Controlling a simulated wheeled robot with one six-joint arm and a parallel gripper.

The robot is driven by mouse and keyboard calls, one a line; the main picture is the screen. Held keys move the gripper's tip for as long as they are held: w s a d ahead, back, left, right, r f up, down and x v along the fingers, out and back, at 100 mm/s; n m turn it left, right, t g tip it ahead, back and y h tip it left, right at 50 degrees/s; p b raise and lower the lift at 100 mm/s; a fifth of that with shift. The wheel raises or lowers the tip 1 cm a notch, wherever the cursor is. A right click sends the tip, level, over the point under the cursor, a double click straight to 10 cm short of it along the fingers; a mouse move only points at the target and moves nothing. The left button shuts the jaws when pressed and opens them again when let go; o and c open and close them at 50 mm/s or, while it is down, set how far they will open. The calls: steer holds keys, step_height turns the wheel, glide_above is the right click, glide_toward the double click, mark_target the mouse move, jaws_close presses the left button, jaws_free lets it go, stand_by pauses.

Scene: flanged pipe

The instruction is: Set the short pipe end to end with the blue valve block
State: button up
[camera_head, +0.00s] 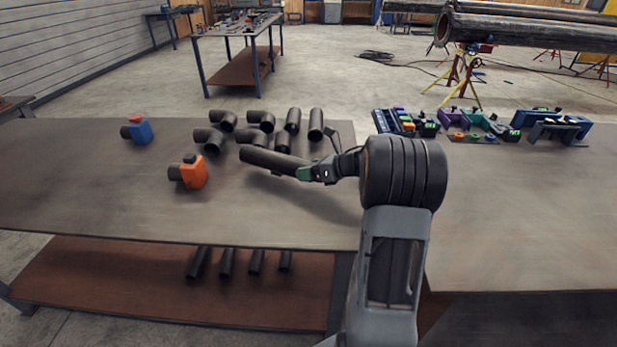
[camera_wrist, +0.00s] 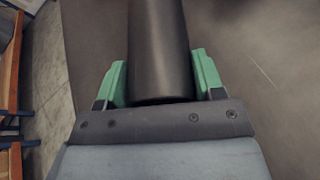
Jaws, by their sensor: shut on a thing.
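The blue valve block (camera_head: 141,132) stands at the back left of the table in the head view, with a dark pipe stub on its left side and a red top. My gripper (camera_head: 306,173) is shut on a short dark pipe (camera_head: 270,160) near its right end. The pipe is held above the table and points left. In the wrist view, the green fingers of my gripper (camera_wrist: 160,80) clasp the pipe (camera_wrist: 158,45) from both sides. The pipe is well to the right of the blue valve block, apart from it. The pipe's far end is out of the wrist view.
An orange valve block (camera_head: 193,173) stands at the front left. Several dark elbows and pipes (camera_head: 262,121) stand or lie behind the held pipe. Coloured tools and clamps (camera_head: 480,122) lie at the right. The table's left front (camera_head: 90,205) is clear.

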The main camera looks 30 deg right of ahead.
steer(key=shift+f, duration=1.1)
steer(key=shift+f, duration=0.15)
steer(key=o, duration=1)
steer(key=shift+f+b, duration=0.15)
steer(key=shift+b, duration=0.15)
steer(key=o, duration=0.5)
